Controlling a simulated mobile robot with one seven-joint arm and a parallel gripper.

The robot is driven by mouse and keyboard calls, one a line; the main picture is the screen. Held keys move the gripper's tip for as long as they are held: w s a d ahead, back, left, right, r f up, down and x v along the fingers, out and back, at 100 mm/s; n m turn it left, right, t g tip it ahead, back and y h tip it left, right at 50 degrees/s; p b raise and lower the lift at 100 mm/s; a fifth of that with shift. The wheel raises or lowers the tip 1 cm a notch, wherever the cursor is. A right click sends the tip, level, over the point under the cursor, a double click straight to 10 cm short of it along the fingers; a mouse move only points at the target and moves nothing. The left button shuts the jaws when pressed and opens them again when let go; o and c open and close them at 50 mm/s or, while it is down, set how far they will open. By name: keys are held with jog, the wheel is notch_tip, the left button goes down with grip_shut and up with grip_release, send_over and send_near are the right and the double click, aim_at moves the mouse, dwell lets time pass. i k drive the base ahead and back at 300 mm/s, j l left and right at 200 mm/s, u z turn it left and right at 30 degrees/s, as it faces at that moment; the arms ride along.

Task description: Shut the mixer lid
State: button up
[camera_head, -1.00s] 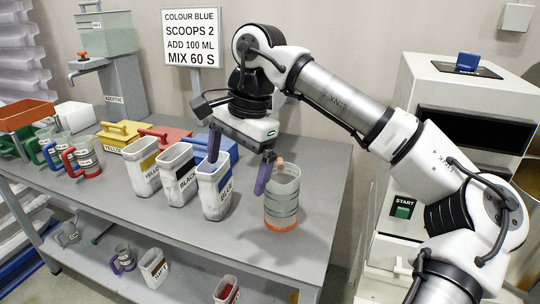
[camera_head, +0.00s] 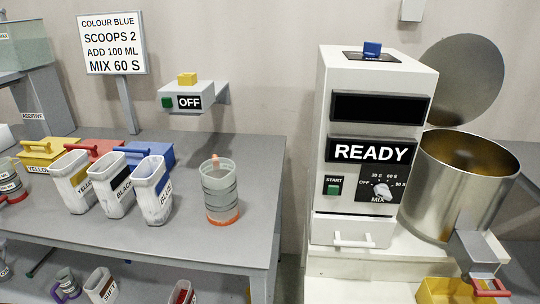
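The mixer (camera_head: 375,100) is a white cabinet with a display reading READY, a green START button (camera_head: 334,186) and a MIX dial (camera_head: 381,190). To its right stands the steel mixer drum (camera_head: 455,195), open at the top with a brownish inside. The round grey mixer lid (camera_head: 462,78) stands raised, tilted up behind the drum. My gripper and arm are not in this view.
A grey table at left holds white bins labelled yellow, black and blue (camera_head: 152,192), and a clear cup (camera_head: 219,190) with an orange base. A small shelf unit (camera_head: 193,97) reads OFF. A yellow bin (camera_head: 445,291) sits below the drum's spout.

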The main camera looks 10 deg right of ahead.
aim_at(470, 68)
jog(key=i+z, duration=0.1)
jog(key=z, duration=0.7)
jog(key=i+j+z, duration=0.1)
jog(key=z, duration=0.3)
jog(key=i+j+z, duration=0.1)
jog(key=z, duration=0.3)
jog(key=u, duration=0.5)
jog(key=l+u, duration=0.35)
jog(key=l, duration=0.15)
jog(key=l+u, duration=0.3)
jog(key=l, duration=0.2)
jog(key=l+u, duration=0.1)
jog(key=l, duration=0.45)
jog(key=k+l+u, duration=0.15)
jog(key=l, duration=0.35)
jog(key=l+u, duration=0.1)
jog(key=l, duration=0.4)
jog(key=k+l+u, duration=0.15)
jog(key=l, duration=0.35)
jog(key=k+l, duration=0.1)
jog(key=l, duration=0.3)
jog(key=k+l, duration=0.15)
jog(key=l, duration=0.3)
jog(key=k+l, duration=0.1)
jog(key=l, duration=0.3)
jog(key=k+l, duration=0.1)
jog(key=l, duration=0.3)
jog(key=k+l, duration=0.1)
jog(key=l, duration=0.3)
